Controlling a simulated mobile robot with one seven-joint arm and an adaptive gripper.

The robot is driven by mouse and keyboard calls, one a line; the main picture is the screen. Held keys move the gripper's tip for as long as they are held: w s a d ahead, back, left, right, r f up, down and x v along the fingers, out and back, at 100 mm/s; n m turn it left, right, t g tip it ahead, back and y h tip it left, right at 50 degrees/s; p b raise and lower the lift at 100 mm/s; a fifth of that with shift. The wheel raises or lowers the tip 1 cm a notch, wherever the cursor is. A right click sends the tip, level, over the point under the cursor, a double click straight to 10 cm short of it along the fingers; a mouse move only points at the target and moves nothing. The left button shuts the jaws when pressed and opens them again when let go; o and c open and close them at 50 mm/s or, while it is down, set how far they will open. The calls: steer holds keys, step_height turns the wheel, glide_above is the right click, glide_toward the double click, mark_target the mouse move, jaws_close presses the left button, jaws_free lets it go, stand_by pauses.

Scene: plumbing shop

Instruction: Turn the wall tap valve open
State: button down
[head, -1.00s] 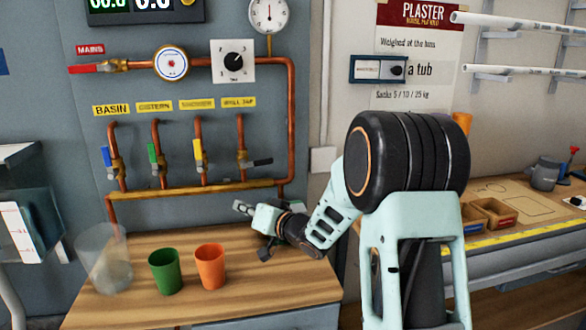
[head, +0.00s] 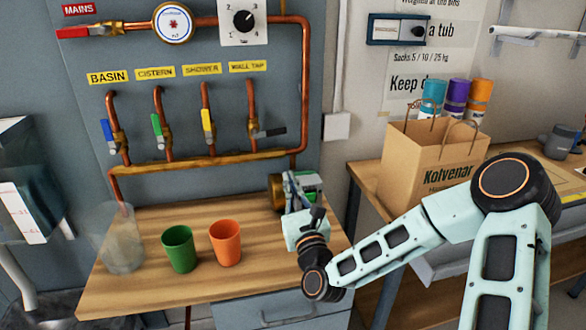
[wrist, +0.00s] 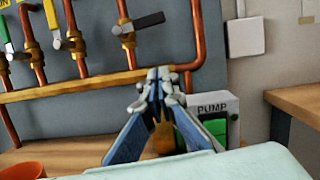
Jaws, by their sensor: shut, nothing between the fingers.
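The wall tap valve (head: 268,132) is the rightmost of the row under the yellow labels. Its black lever points sideways to the right, across its vertical copper pipe. In the wrist view the black lever (wrist: 150,19) shows above my gripper, tilted slightly up to the right. My gripper (head: 288,178) is below the valve, in front of the board and above the bench. In the wrist view my gripper (wrist: 161,75) has its fingertips together and empty, apart from the lever. The WALL TAP label (head: 248,67) is above the valve's pipe.
Blue, green and yellow valves (head: 208,120) stand left of the wall tap. A brass manifold (head: 195,161) runs below them. A pump box (wrist: 212,118) sits behind my gripper. Green (head: 179,248) and orange (head: 225,243) cups and a clear container (head: 122,240) stand on the bench.

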mark_target(269, 132)
steer(key=x, duration=0.8)
steer(key=shift+w+a+r, duration=0.1)
steer(key=shift+w, duration=0.05)
step_height(269, 132, up, 4)
steer(key=shift+a+f+p, duration=0.1)
steer(key=shift+a+p, duration=0.05)
steer(key=shift+p, duration=0.3)
